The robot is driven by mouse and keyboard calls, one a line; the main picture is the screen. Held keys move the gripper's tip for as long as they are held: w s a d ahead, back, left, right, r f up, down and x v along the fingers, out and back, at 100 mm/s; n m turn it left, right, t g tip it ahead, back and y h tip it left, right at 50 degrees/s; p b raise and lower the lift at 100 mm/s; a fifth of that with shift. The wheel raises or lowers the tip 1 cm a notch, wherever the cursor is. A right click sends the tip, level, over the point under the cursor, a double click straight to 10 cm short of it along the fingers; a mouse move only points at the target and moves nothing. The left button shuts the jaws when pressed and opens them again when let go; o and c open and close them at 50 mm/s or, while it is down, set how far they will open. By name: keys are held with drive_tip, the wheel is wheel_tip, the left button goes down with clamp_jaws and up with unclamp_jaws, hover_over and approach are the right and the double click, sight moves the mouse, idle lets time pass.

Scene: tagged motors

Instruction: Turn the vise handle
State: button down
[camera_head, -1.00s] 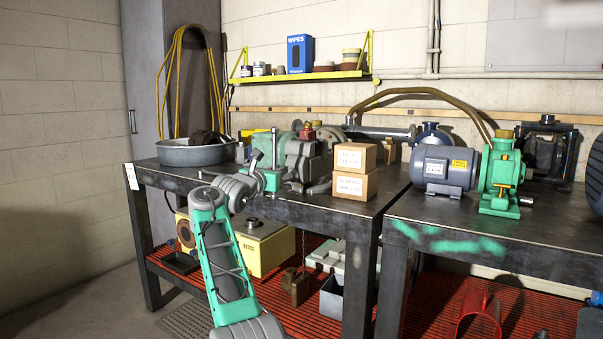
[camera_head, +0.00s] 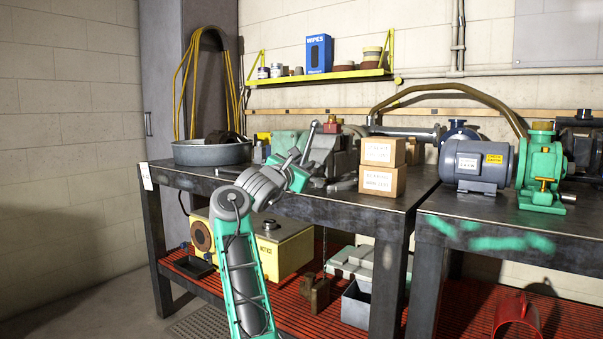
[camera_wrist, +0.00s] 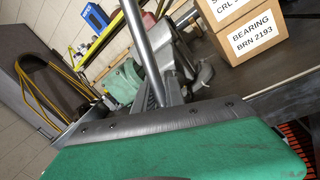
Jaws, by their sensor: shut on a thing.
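The grey bench vise (camera_head: 328,158) stands on the left workbench, beside two stacked boxes. Its metal handle (camera_head: 309,143) is a thin bar, tilted with its top to the right. My gripper (camera_head: 301,168) is at the lower part of the handle and shut on it. The arm covers part of the vise's front. In the wrist view the handle (camera_wrist: 142,45) rises from behind the green and grey gripper body and leans to the left. The vise (camera_wrist: 185,60) shows behind it. The fingertips are mostly hidden there.
Two cardboard boxes (camera_head: 382,181) sit right of the vise, near the bench's front edge. A round metal pan (camera_head: 212,152) is at the left. A grey motor (camera_head: 478,165) and a green pump (camera_head: 540,170) stand on the right bench (camera_head: 470,230).

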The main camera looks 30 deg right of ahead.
drive_tip(key=shift+s+a+r+b, duration=0.1)
drive_tip(key=shift+a+r+b, duration=0.1)
drive_tip(key=shift+b, duration=0.2)
drive_tip(key=c, duration=1.6)
unclamp_jaws()
drive_tip(key=shift+a, duration=0.15)
drive_tip(key=shift+o, duration=0.8)
drive_tip(key=shift+d, duration=0.25)
drive_tip(key=shift+r+p, duration=0.35)
drive_tip(key=shift+p, duration=0.05)
wheel_tip(320, 180, up, 3)
drive_tip(key=p, duration=0.3)
drive_tip(key=shift+r, duration=0.1)
drive_tip(key=s+a+r+b, duration=0.2)
drive_tip(key=s+a+r, duration=0.4)
drive_tip(key=s+r, duration=0.3)
drive_tip(key=s, duration=0.3)
drive_tip(key=shift+s+a, duration=0.2)
drive_tip(key=shift+s, duration=0.1)
